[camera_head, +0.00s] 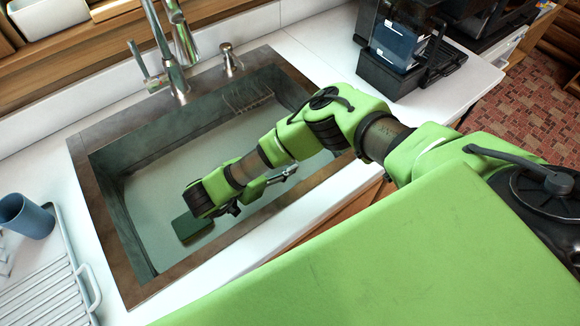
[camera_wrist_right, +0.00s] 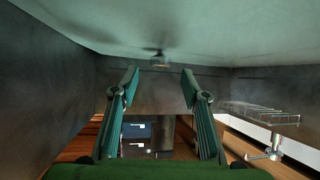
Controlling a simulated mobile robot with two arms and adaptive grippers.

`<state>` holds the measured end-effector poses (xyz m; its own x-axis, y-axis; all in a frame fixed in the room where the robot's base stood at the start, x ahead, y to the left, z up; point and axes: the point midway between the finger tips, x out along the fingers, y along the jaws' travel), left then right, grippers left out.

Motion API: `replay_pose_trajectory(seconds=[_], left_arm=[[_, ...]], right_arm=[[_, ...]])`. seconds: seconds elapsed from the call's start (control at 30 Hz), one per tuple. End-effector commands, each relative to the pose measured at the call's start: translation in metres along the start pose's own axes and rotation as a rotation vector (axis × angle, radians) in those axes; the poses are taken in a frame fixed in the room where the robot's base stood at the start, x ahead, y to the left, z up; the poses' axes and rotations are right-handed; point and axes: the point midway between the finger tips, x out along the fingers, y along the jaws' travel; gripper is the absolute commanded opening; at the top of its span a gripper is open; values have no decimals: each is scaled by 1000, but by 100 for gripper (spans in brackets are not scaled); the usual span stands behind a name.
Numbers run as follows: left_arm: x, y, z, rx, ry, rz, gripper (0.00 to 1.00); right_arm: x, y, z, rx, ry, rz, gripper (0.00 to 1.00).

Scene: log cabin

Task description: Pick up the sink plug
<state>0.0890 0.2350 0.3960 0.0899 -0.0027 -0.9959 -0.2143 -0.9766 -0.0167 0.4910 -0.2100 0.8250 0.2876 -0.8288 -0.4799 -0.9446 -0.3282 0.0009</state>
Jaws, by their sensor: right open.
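The sink plug (camera_wrist_right: 160,61) is a small brownish, stubby piece on the pale sink floor, which shows at the top of the right wrist view. My right gripper (camera_wrist_right: 160,72) is open there, with its two dark green fingers spread apart. The plug shows in line with the gap between the fingertips, apparently beyond them. In the head view my right gripper (camera_head: 266,182) is low inside the sink (camera_head: 150,190), pointing right. I cannot clearly make out the plug in that view. My left gripper is out of view.
The faucet (camera_head: 173,70) and a soap dispenser (camera_head: 229,62) stand behind the sink. A wire rack (camera_head: 246,97) is at its back right. A blue cup (camera_head: 26,216) and drying rack (camera_head: 50,285) are left. A coffee machine (camera_head: 400,45) stands right. The sink's left side looks clear.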

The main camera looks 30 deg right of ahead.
Motion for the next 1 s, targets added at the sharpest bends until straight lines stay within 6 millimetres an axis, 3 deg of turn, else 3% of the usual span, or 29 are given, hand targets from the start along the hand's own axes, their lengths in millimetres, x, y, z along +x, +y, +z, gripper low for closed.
replay_pose_trajectory(seconds=[0.43, 0.77, 0.93, 1.0], left_arm=[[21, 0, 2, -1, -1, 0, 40], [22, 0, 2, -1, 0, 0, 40], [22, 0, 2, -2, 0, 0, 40], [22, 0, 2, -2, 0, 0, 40]], right_arm=[[48, 0, 8, 0, -1, 2, 42], [53, -1, 4, -1, 0, -1, 42], [52, -1, 4, -1, 0, -1, 0], [52, -1, 4, -1, 0, -1, 0]])
